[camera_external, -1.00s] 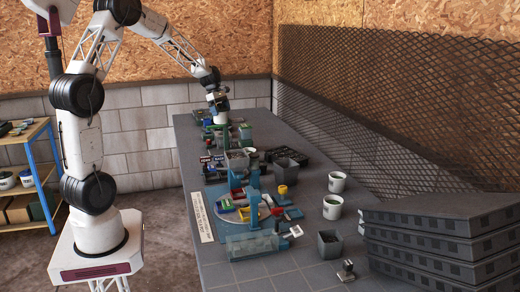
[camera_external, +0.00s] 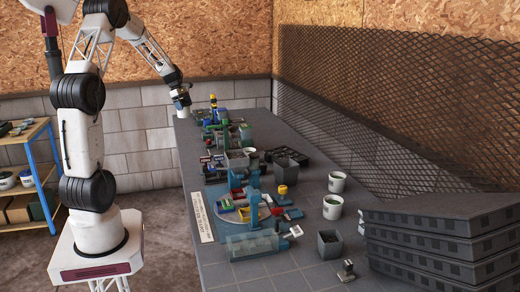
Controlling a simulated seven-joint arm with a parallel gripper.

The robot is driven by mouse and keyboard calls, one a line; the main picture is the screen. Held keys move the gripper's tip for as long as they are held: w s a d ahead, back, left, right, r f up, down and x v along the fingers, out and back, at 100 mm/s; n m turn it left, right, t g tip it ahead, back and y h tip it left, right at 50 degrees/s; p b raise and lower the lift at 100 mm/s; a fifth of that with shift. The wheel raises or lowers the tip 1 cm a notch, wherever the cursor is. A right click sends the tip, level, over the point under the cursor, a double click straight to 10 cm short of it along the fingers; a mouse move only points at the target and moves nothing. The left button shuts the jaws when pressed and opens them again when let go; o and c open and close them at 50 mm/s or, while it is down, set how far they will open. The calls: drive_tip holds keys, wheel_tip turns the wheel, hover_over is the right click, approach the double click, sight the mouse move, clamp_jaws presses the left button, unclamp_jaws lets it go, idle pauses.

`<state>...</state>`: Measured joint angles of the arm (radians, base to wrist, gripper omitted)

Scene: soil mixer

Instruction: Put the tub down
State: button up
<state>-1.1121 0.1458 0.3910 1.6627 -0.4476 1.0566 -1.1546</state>
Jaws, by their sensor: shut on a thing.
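My gripper (camera_external: 183,105) is at the far left corner of the long grey table (camera_external: 300,265), with the arm reaching down to it from the upper left. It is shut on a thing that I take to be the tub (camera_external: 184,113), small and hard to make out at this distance. Whether the tub touches the table top or hangs just above it, I cannot tell. Its contents are not visible.
Right of my gripper stands a cluster with a yellow-topped item (camera_external: 213,100) and green and blue parts (camera_external: 222,130).

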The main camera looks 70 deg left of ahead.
drive_tip(key=s, duration=0.1)
drive_tip(key=s+a, duration=0.2)
drive_tip(key=shift+s+a+f, duration=0.2)
drive_tip(key=shift+s+f, duration=0.05)
drive_tip(key=shift+f, duration=0.05)
wheel_tip(320, 180, down, 15)
drive_tip(key=shift+w+f, duration=0.1)
drive_tip(key=shift+w, duration=0.05)
drive_tip(key=w+a, duration=0.4)
drive_tip(key=a, duration=0.3)
drive_tip(key=w+a+f, duration=0.1)
drive_tip(key=w+a, duration=0.2)
drive_tip(key=a, duration=0.3)
drive_tip(key=shift+w+a+f, duration=0.2)
drive_tip(key=shift+w+a, duration=0.2)
drive_tip(key=shift+f, duration=0.1)
drive_tip(key=shift+f, duration=1.65)
drive_tip(key=shift+f, duration=0.15)
